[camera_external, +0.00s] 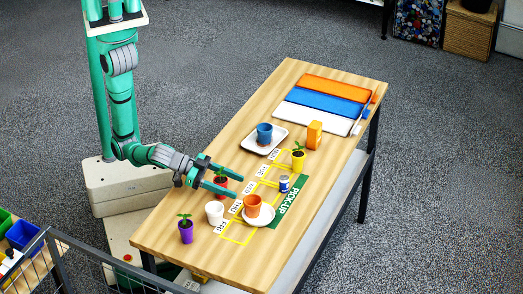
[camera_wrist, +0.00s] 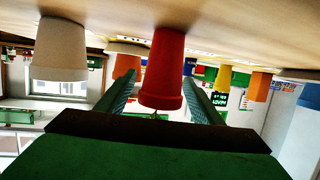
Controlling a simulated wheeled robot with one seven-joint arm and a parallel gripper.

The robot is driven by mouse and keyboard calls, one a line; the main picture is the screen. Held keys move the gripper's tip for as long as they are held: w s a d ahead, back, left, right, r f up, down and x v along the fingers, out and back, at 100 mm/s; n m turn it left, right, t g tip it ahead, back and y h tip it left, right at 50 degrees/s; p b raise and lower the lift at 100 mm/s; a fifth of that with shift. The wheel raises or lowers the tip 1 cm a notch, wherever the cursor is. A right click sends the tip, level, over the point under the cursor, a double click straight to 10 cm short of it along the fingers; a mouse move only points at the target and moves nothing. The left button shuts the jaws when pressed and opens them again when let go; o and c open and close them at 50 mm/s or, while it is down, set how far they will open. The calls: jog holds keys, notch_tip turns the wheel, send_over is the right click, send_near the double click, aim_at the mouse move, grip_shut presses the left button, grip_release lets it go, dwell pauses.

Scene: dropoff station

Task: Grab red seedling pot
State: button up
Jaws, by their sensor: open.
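The red seedling pot (camera_external: 221,182) stands on the wooden table, partly hidden by my gripper (camera_external: 238,186). My gripper is open and low, with one finger on each side of the pot. The wrist view is upside down, with the tabletop at the top. There the red pot (camera_wrist: 164,65) is between the two green fingers of my gripper (camera_wrist: 158,82), close to both. I cannot tell whether either finger touches it. The pot appears upright.
A white pot (camera_external: 214,212) and a purple pot with a seedling (camera_external: 186,232) stand nearby. The table's near left corner is clear.

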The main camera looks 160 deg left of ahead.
jog(key=c, duration=1.2)
jog(key=shift+o, duration=0.2)
